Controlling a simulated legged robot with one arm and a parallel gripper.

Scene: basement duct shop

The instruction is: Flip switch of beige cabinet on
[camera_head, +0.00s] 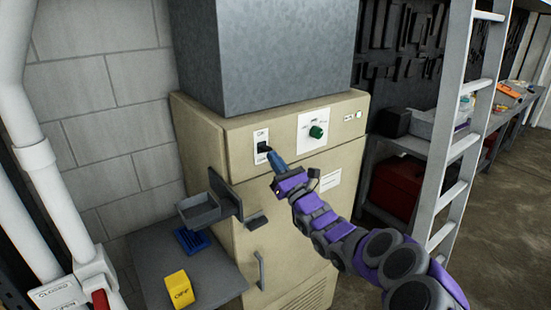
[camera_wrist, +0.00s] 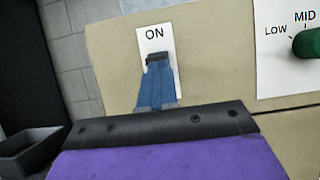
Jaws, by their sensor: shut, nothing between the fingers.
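The beige cabinet (camera_head: 310,190) stands against the block wall. Its switch (camera_head: 262,146) sits on a white plate on the upper front; in the wrist view the plate (camera_wrist: 171,53) reads ON at the top. My gripper (camera_head: 272,156) is shut, with blue fingers (camera_wrist: 157,85) in front of the lower part of the plate. The fingertips are at a dark part of the switch (camera_wrist: 158,58), just below the ON label. I cannot tell whether they touch it. The fingers hide the rest of the switch, so its position is unclear.
A green knob (camera_head: 316,131) is right of the switch. A grey tray bracket (camera_head: 205,208) juts out at the cabinet's left. A low table (camera_head: 165,265) holds a yellow block (camera_head: 179,290). A ladder (camera_head: 458,130) stands at right, with open floor beyond.

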